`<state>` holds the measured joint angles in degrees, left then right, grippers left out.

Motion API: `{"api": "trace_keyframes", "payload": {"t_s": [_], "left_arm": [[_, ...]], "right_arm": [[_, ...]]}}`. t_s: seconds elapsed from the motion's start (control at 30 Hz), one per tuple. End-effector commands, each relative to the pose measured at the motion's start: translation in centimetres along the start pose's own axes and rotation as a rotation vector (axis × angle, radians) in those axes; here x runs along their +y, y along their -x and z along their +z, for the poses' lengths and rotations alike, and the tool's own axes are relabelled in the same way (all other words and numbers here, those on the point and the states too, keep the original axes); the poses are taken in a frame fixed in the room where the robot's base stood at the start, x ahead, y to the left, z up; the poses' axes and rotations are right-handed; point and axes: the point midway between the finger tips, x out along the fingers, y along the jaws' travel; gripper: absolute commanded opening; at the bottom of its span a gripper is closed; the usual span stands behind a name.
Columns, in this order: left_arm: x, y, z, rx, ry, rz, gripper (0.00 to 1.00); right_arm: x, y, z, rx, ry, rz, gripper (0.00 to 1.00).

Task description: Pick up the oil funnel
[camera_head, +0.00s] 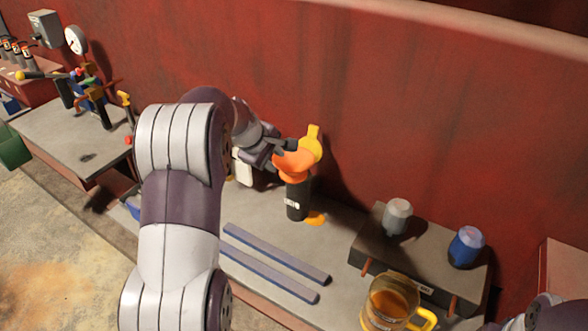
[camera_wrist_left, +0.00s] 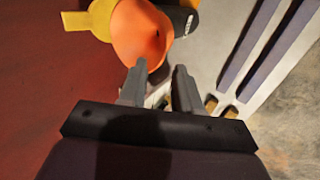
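The orange oil funnel (camera_head: 293,162) sits wide end up on a dark bottle (camera_head: 297,203) on the grey bench. In the left wrist view, the funnel (camera_wrist_left: 138,35) lies just ahead of the fingertips. My left gripper (camera_head: 284,147) is at the funnel's rim; it also shows in the left wrist view (camera_wrist_left: 158,76). Its two fingers are apart. One fingertip overlaps the rim's edge in the picture; I cannot tell whether it touches. My right gripper is not visible.
A yellow piece (camera_head: 313,142) is behind the funnel, near the red wall. Two dark blue strips (camera_head: 275,254) lie on the bench. A dark box (camera_head: 375,243) carries a grey cap and a blue cap. A yellow-handled jug (camera_head: 388,305) is in front.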

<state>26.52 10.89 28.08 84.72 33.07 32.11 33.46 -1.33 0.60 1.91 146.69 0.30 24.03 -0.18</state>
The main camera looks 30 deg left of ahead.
Motion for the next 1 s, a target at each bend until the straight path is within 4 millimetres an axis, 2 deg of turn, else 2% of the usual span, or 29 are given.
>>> {"api": "trace_keyframes", "payload": {"t_s": [0.1,0.27,0.47,0.73,0.77,0.83,0.87,1.0], "left_arm": [[0.1,-2.1,0.1,-0.001,-0.002,-0.001,0.33],[-0.1,-4.0,0.1,-0.002,-0.003,-0.003,0.33],[-0.3,-7.6,0.0,0.000,-0.004,-0.002,0.33],[-0.3,-8.3,0.0,0.001,-0.005,0.000,0.33],[-0.3,-8.3,0.0,0.001,-0.005,0.000,0.26],[-0.3,-8.3,0.0,0.001,-0.005,0.000,0.03],[-0.3,-8.3,0.0,0.001,-0.005,0.000,0.00],[-0.3,-8.3,0.0,0.001,-0.005,0.000,0.00]], "right_arm": [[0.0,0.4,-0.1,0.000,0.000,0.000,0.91],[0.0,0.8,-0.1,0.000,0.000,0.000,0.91],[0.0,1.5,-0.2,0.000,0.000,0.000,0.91],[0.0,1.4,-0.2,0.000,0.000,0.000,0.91],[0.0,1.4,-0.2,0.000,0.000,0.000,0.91],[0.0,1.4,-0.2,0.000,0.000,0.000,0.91],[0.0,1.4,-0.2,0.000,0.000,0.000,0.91],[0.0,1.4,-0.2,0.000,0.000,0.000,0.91]]}}
